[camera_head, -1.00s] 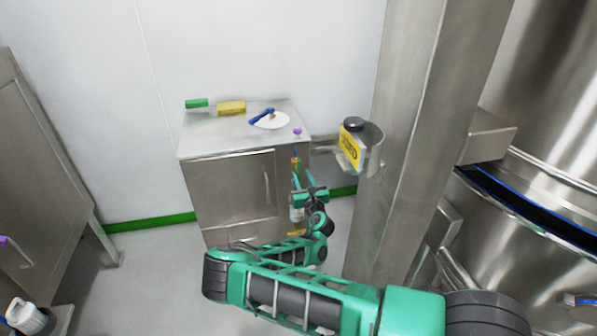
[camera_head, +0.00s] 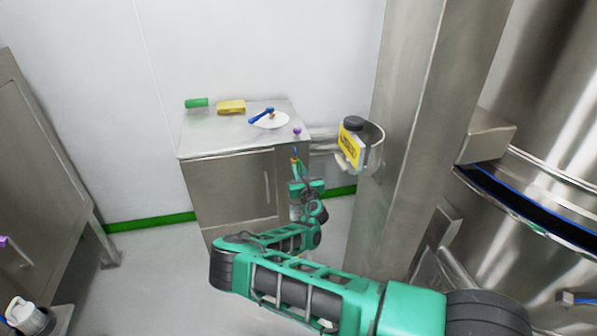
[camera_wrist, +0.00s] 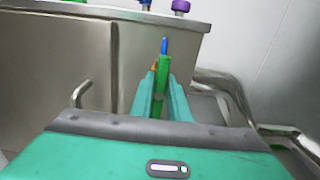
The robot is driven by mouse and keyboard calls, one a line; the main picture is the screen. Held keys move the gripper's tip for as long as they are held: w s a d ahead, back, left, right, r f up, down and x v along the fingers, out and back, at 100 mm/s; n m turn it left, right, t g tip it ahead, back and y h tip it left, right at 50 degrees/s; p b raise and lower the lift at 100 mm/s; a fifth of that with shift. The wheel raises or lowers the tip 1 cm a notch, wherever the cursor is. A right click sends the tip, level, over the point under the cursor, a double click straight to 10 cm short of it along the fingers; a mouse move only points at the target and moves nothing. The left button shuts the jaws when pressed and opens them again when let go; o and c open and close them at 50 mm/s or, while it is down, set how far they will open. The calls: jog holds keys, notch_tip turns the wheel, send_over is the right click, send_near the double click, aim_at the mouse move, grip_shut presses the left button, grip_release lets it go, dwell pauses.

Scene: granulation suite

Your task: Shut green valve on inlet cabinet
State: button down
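The green valve's handle (camera_wrist: 163,72) is a slim upright green lever with a blue tip, at the right front of the steel inlet cabinet (camera_head: 232,190). In the head view mostly its blue and orange top end shows above my gripper (camera_head: 298,176). In the wrist view, the two teal fingers of my gripper (camera_wrist: 162,100) stand close on either side of the handle and look shut on it. The lower part of the handle and the valve body are hidden behind the fingers and palm.
On the cabinet top are a green block (camera_head: 196,103), a yellow block (camera_head: 231,107), a white plate (camera_head: 270,121) with a blue valve handle (camera_head: 262,115), and a purple knob (camera_head: 297,131). Pipes and a holder with a yellow-labelled container (camera_head: 351,146) lie right, beside a steel column (camera_head: 415,150).

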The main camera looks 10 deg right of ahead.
jog(key=shift+m, duration=0.4)
jog(key=m, duration=0.2)
jog(key=shift+d+m, duration=0.15)
jog(key=shift+m, duration=0.25)
jog(key=m, duration=0.5)
jog(key=shift+d+f, duration=0.2)
jog(key=shift+d+f+m, duration=0.1)
jog(key=shift+f+m, duration=0.1)
jog(key=shift+m, duration=2.15)
jog(key=shift+d+f+m, duration=0.1)
jog(key=shift+f+m, duration=0.1)
jog(key=shift+m, duration=2.15)
jog(key=c, duration=1.7)
grip_release()
jog(key=shift+f, duration=0.1)
